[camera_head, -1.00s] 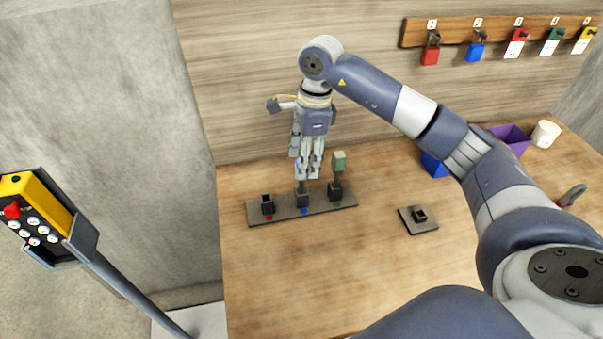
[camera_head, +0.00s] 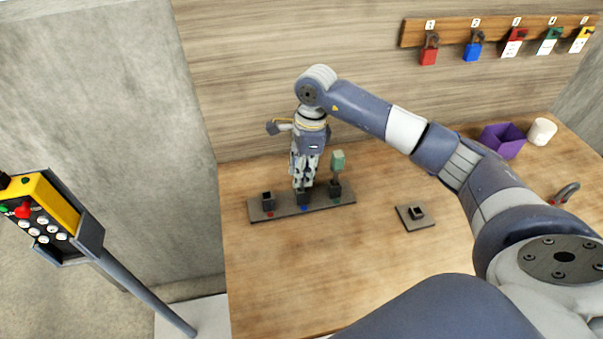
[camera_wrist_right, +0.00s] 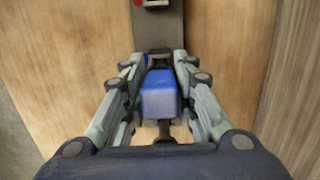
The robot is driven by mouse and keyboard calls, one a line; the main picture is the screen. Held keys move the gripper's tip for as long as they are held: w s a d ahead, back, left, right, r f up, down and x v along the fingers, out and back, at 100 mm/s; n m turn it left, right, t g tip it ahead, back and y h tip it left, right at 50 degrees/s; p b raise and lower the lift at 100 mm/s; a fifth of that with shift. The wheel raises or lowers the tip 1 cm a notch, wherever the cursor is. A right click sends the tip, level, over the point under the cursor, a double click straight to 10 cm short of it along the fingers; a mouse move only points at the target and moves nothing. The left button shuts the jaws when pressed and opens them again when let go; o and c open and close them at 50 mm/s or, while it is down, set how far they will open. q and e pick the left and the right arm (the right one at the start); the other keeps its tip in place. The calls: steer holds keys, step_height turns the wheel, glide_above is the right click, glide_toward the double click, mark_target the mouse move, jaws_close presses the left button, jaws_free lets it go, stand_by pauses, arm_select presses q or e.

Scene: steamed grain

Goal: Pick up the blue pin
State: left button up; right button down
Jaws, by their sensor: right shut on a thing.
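The blue pin (camera_wrist_right: 158,95) shows in the right wrist view as a blue block between the fingers of my right gripper (camera_wrist_right: 160,75), which is shut on it. In the head view my right gripper (camera_head: 303,182) points down over the middle socket (camera_head: 303,198) of the dark pin base (camera_head: 282,211), and its fingers hide the pin. A blue mark lies in front of that socket. I cannot tell whether the pin's lower end is inside the socket. My left gripper is not in view.
A green-topped pin (camera_head: 338,162) stands in the right socket, close to my right gripper. The left socket (camera_head: 267,200) looks empty. A small single-socket base (camera_head: 416,215) sits on the table to the right. A purple bin (camera_head: 503,141) and white cup (camera_head: 542,131) stand at the back right.

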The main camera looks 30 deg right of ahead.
steer(key=shift+r, duration=0.1)
steer(key=shift+w+r, duration=0.1)
steer(key=shift+r, duration=0.2)
step_height(320, 180, up, 9)
steer(key=b, duration=0.3)
steer(key=shift+r, duration=0.2)
step_height(320, 180, up, 6)
steer(key=p, duration=0.4)
steer(key=shift+r, duration=0.2)
